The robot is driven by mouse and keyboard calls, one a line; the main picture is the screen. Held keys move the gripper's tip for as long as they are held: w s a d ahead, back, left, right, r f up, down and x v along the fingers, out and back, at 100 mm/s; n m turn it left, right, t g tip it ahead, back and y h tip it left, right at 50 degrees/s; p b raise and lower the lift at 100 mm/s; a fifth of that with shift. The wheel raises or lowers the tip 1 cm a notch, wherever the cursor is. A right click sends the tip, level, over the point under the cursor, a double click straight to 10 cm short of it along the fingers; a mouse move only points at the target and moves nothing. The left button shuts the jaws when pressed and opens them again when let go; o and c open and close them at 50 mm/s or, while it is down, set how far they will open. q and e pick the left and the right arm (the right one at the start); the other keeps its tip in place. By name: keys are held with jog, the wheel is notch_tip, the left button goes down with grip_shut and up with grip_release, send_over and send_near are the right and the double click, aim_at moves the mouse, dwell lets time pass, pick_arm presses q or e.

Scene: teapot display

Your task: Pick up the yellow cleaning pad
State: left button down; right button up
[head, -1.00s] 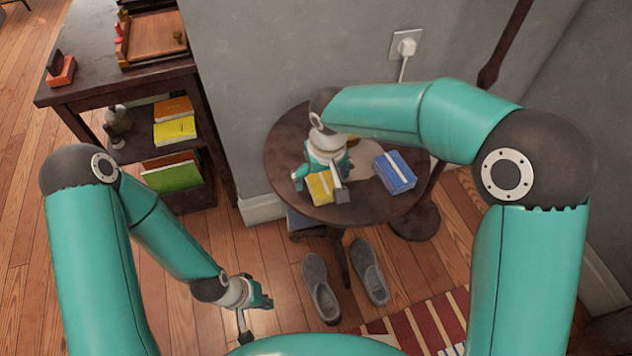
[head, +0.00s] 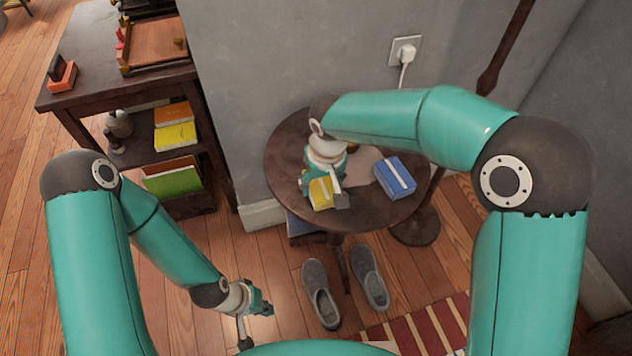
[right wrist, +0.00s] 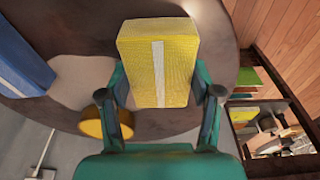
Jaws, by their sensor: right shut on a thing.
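The yellow cleaning pad (head: 320,194) with a pale stripe is at the left front of the small round dark table (head: 285,160). My right gripper (head: 323,187) is over it from behind and is shut on it. In the right wrist view the pad (right wrist: 158,62) sits between the two fingers of my right gripper (right wrist: 165,98), which touch its sides. I cannot tell whether the pad is clear of the tabletop. My left gripper (head: 255,318) hangs low over the floor, away from the table; I cannot tell its finger opening.
A blue pad (head: 395,177) with a pale stripe lies at the table's right; it also shows in the right wrist view (right wrist: 20,62). A round yellow object (right wrist: 92,124) shows beside the fingers. Grey slippers (head: 321,292) stand below. A dark shelf (head: 120,80) is at left.

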aim_at(321, 182)
notch_tip(321, 182, up, 20)
jog(key=p, duration=0.5)
jog(key=shift+f, duration=0.1)
